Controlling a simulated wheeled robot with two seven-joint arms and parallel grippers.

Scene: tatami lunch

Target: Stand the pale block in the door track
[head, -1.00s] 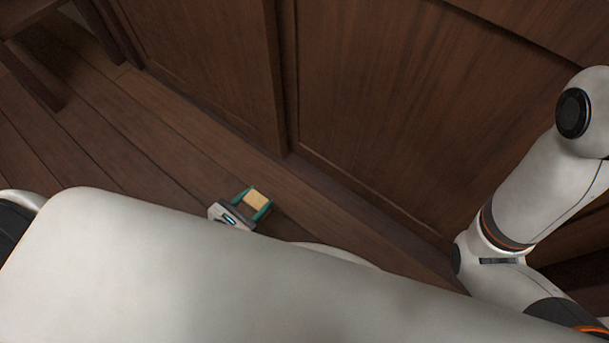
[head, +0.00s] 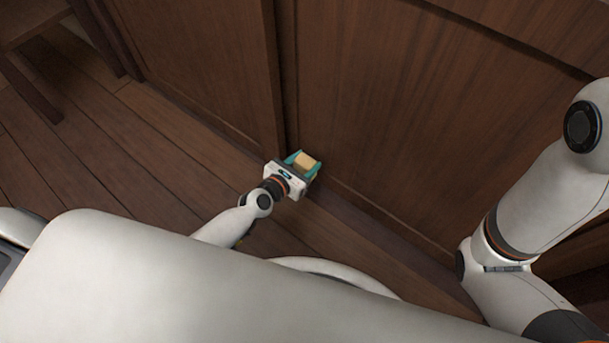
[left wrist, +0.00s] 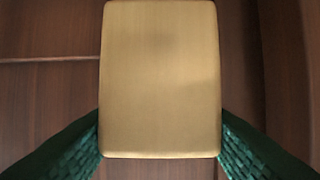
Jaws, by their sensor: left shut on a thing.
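The pale block (head: 306,160) is a small tan block held between the green fingers of my left gripper (head: 303,165). In the head view it is in front of the dark wooden door panels, close to the vertical edge where two panels meet. In the left wrist view the block (left wrist: 160,80) fills the middle, with a green finger against each side near its lower end. My left gripper is shut on it. The door track (head: 345,210) seems to run along the foot of the panels; the gap between block and track cannot be judged. My right gripper is not in view.
Dark wooden door panels (head: 400,110) rise right behind the block. The plank floor (head: 100,150) is clear at left. A wooden piece of furniture with legs (head: 30,85) stands at the upper left.

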